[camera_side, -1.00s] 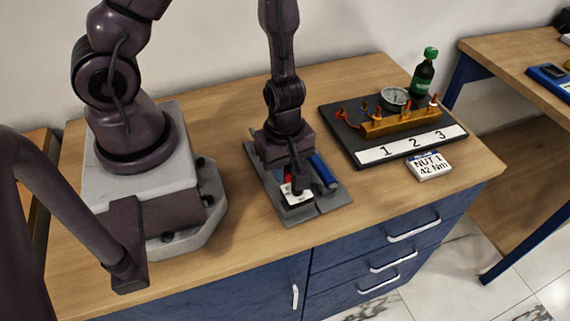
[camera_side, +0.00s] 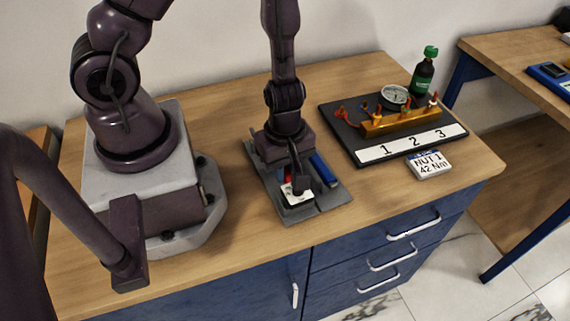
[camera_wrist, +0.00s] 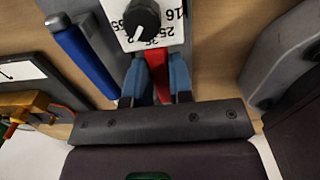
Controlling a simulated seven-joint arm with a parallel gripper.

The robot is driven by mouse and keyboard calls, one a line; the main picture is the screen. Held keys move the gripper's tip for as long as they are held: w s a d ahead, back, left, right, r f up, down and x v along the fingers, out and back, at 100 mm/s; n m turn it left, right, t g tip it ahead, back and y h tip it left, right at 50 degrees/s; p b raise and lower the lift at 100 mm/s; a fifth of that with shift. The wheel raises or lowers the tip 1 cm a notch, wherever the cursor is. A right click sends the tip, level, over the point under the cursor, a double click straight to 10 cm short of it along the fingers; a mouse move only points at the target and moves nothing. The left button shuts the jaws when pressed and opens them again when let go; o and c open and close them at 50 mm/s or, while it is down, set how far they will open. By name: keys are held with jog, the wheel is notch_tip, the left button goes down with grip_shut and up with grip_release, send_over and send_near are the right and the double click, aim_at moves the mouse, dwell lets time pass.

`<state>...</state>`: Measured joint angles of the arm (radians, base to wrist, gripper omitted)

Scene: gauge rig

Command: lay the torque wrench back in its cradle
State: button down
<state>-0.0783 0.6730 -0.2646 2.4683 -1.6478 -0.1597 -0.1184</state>
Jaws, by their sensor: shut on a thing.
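A white dial plate with a black knob (camera_wrist: 142,18) and numbers lies just beyond the fingertips. A blue bar (camera_side: 323,169) lies along the cradle's right side. I cannot tell whether the red bar touches the cradle.
A dark board (camera_side: 345,143) carries a brass block (camera_side: 385,124), a gauge (camera_side: 395,96) and a strip numbered 1 to 3. A green bottle (camera_side: 423,75) stands behind.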

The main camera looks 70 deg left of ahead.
jog(key=shift+f, duration=0.55)
jog(key=c, duration=0.9)
grip_release()
jog(key=shift+c, duration=0.2)
jog(key=shift+r, duration=0.15)
jog(key=shift+w+r, duration=0.1)
jog(key=shift+r, duration=0.35)
notch_tip(320, 180, up, 11)
jog(key=shift+f, duration=0.1)
